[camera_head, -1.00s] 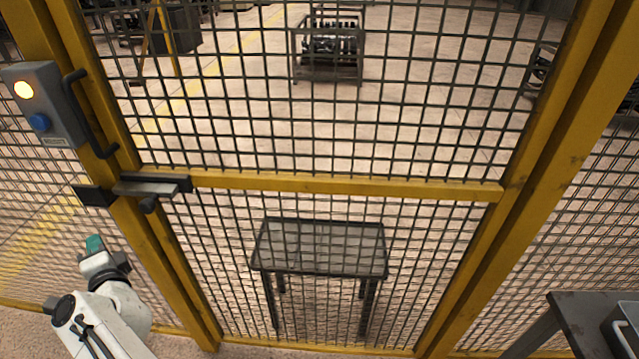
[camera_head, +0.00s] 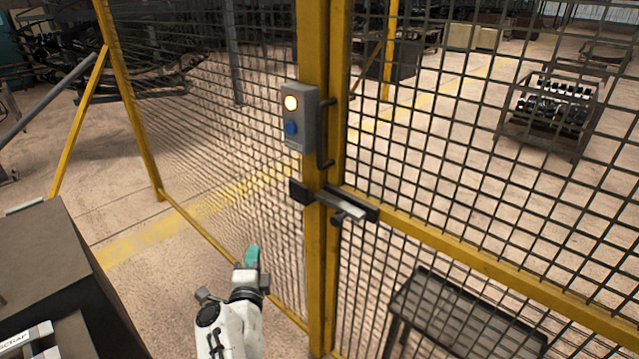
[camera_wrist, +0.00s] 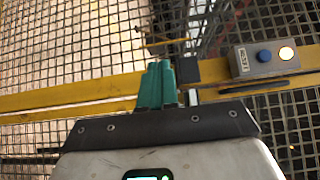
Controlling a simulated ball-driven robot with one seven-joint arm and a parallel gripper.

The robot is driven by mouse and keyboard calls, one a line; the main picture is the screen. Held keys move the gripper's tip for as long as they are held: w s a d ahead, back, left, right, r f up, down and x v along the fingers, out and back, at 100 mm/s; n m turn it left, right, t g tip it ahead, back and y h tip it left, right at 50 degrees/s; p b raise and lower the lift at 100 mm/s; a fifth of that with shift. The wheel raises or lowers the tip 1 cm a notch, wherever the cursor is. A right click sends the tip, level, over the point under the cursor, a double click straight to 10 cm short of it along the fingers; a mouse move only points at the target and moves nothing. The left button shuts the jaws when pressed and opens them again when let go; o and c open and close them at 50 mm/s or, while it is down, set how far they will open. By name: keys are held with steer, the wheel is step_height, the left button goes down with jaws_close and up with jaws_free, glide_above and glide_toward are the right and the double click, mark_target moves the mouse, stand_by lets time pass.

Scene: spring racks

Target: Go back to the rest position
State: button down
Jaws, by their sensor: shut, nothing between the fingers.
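My gripper (camera_head: 252,257) is at the bottom centre-left of the head view, on the end of my white arm. Its teal fingers are together with nothing between them. It is in front of the mesh fence, below and left of the gate latch (camera_head: 345,205), and appears apart from it. In the wrist view the shut fingers (camera_wrist: 156,85) point toward a yellow fence bar (camera_wrist: 60,98). A grey control box (camera_head: 300,118) with a lit yellow lamp and a blue button is on the yellow post; it also shows in the wrist view (camera_wrist: 262,59).
The yellow-framed mesh gate (camera_head: 470,255) looks closed. Behind it stand a dark table (camera_head: 465,315) and a rack of dark parts (camera_head: 545,105). A dark cabinet (camera_head: 60,255) is at the lower left. Some floor is free between the cabinet and the fence.

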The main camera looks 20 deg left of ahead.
steer(key=w+d+f+n+g+y, duration=0.1)
steer(key=d+f+n, duration=0.2)
steer(key=d, duration=0.6)
steer(key=w+d+f+n+g, duration=0.15)
steer(key=d+n, duration=0.25)
steer(key=d, duration=0.5)
steer(key=w+d+f+n+g+y, duration=0.1)
steer(key=d+f+n+g, duration=0.15)
steer(key=d, duration=0.65)
steer(key=s+d+f+n+g+h, duration=0.2)
steer(key=s+d+f, duration=0.2)
steer(key=s+d, duration=0.4)
steer(key=s+d+f+n+g+h, duration=0.25)
steer(key=s+d, duration=0.25)
steer(key=d, duration=0.4)
steer(key=s+d+g+h, duration=0.1)
steer(key=s+d, duration=0.3)
steer(key=s, duration=0.6)
steer(key=s+d+r+g+h, duration=0.1)
steer(key=s+d+g, duration=0.2)
steer(key=s, duration=0.7)
steer(key=s+d+g+h, duration=0.1)
steer(key=s+d+g, duration=0.1)
steer(key=s+d, duration=0.4)
steer(key=s, duration=0.4)
steer(key=shift+s+d+r, duration=0.3)
steer(key=shift+s+r, duration=0.05)
steer(key=shift+s, duration=0.05)
